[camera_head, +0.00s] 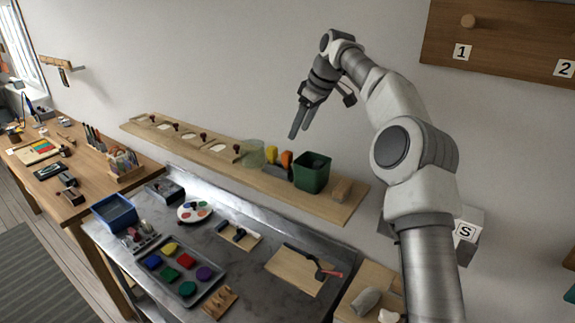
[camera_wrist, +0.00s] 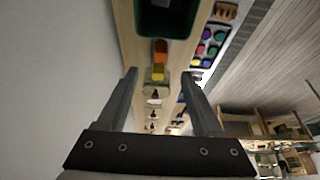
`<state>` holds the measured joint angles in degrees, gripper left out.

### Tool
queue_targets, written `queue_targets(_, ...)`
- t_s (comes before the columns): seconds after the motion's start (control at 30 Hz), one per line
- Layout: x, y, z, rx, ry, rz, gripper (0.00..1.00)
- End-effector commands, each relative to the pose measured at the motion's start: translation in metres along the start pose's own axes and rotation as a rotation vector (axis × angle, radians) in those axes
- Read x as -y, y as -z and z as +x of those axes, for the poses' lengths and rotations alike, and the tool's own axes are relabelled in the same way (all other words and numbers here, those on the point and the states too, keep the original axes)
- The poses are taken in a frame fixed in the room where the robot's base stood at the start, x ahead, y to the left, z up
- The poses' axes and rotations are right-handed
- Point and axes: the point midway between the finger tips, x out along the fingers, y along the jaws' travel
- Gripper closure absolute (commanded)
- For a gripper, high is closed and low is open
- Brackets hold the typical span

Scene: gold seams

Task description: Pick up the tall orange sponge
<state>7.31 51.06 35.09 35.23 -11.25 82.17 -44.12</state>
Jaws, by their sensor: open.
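The tall orange sponge (camera_head: 287,159) stands on the wooden wall shelf in the head view, just left of a dark green bin (camera_head: 313,173). A yellow object (camera_head: 272,156) stands directly to its left. My gripper (camera_head: 299,134) is open and empty, raised above the shelf near the sponge and pointing down. In the wrist view the orange sponge (camera_wrist: 160,50) shows ahead of the space between the two fingers, between the green bin and the yellow object. Its lower part cannot be made out clearly there.
The shelf (camera_head: 345,212) also holds a brown block (camera_head: 342,189) right of the bin and a pale green see-through container (camera_head: 252,154) at left. The wall rises close behind. Below, a metal counter (camera_head: 215,260) carries a tray of coloured pieces (camera_head: 210,285) and a cutting board (camera_head: 290,275).

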Motion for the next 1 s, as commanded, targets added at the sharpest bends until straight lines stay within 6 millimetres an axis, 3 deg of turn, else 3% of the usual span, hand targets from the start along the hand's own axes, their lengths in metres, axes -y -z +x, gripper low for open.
queue_targets(0.1, 0.001, -0.001, 0.025, 0.002, 0.004, -0.001, 0.32)
queue_targets(0.43, 0.001, 0.001, 0.052, 0.001, 0.002, 0.001, 0.32)
queue_targets(0.7, 0.001, 0.001, 0.090, 0.001, 0.002, 0.000, 0.32)
queue_targets(1.0, 0.001, 0.001, 0.096, 0.000, 0.000, 0.000, 0.32)
